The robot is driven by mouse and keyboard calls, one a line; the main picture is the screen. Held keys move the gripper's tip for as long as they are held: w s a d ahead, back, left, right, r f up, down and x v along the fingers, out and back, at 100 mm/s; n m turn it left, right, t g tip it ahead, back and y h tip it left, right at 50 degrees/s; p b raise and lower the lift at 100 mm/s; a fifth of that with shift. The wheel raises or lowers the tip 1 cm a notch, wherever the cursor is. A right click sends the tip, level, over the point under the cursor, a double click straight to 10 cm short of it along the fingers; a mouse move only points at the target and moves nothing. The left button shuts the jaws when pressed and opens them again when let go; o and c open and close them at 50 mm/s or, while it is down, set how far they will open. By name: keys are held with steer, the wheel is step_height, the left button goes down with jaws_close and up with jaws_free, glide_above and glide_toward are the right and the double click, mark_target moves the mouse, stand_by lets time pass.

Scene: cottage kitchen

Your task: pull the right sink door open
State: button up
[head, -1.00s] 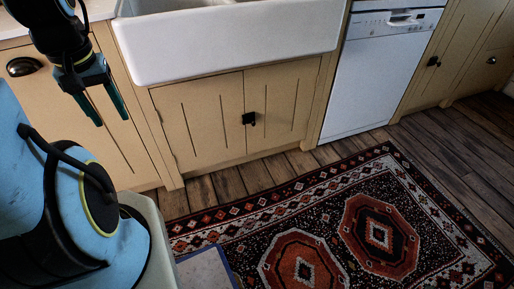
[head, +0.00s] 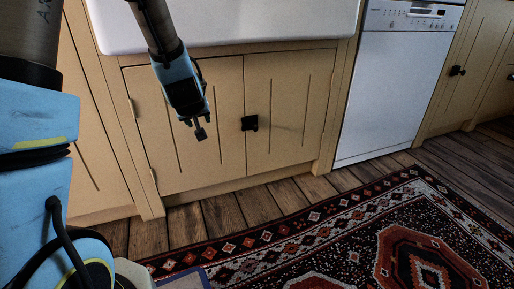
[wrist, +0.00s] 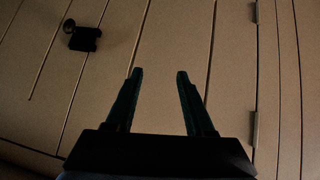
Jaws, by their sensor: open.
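The right sink door (head: 290,110) is a tan grooved panel under the white sink, and it looks shut. A small black handle (head: 249,123) sits at the seam between it and the left sink door (head: 160,150). In the wrist view the handle (wrist: 85,39) is at the upper left, outside the fingers. My gripper (head: 194,130) is in front of the left sink door, left of the handle in the head view. In the wrist view my gripper (wrist: 158,74) has its two fingers apart, with nothing between them but door panel behind.
The white sink (head: 220,22) overhangs the doors. A white dishwasher (head: 395,85) stands to the right. A patterned rug (head: 330,235) lies on the wooden floor (head: 235,208) before the cabinets. Hinges (wrist: 254,127) show at the right in the wrist view.

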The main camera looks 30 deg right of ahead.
steer(key=d+f+t+b, duration=0.35)
steer(key=d+f, duration=0.25)
steer(key=d, duration=0.5)
steer(key=t+y+b, duration=0.1)
steer(key=t+b, duration=0.2)
steer(key=t, duration=0.3)
glide_toward(256, 128)
steer(key=w+b, duration=0.1)
steer(key=w, duration=0.1)
steer(key=w+b, duration=0.2)
steer(key=w, duration=0.1)
steer(key=w+d+b, duration=0.1)
steer(key=w, duration=0.2)
steer(key=shift+d+f+b, duration=0.1)
steer(key=shift+b, duration=0.2)
steer(key=shift+w, duration=0.65)
jaws_close()
